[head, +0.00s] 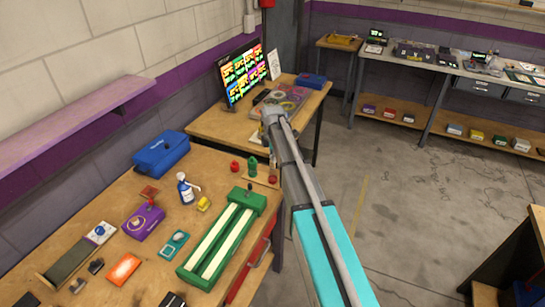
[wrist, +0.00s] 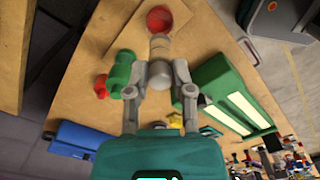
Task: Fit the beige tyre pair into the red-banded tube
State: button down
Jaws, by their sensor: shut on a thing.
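My gripper (wrist: 160,76) shows in the wrist view with its grey fingers closed on the beige tyre pair (wrist: 160,46), a small ringed cylinder projecting past the fingertips. A round red piece (wrist: 159,18) lies just beyond the tyre pair on a tan board; it seems to be the red-banded tube seen near end-on. The tyre pair lines up with it in the picture, but I cannot tell the gap. In the head view a red piece (head: 272,180) shows at the board's right end. My arm hides the gripper and tyre pair there.
A green cylinder (head: 252,167) and a red knob-like piece (head: 235,166) stand close by. The green slot track (head: 218,236), a spray bottle (head: 187,188) and a blue case (head: 161,154) share the bench. Open floor lies right.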

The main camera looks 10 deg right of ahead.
aim_at(273, 168)
jog(key=shift+f+b, duration=0.65)
jog(key=shift+f, duration=0.2)
jog(key=shift+f+b, duration=2.65)
jog(key=shift+f, duration=0.05)
dwell(1.8)
jog(key=shift+c, duration=2)
grip_release()
jog(key=shift+r, duration=0.2)
notch_tip(273, 168, up, 11)
jog(key=p, duration=1.1)
jog(key=shift+f, duration=0.1)
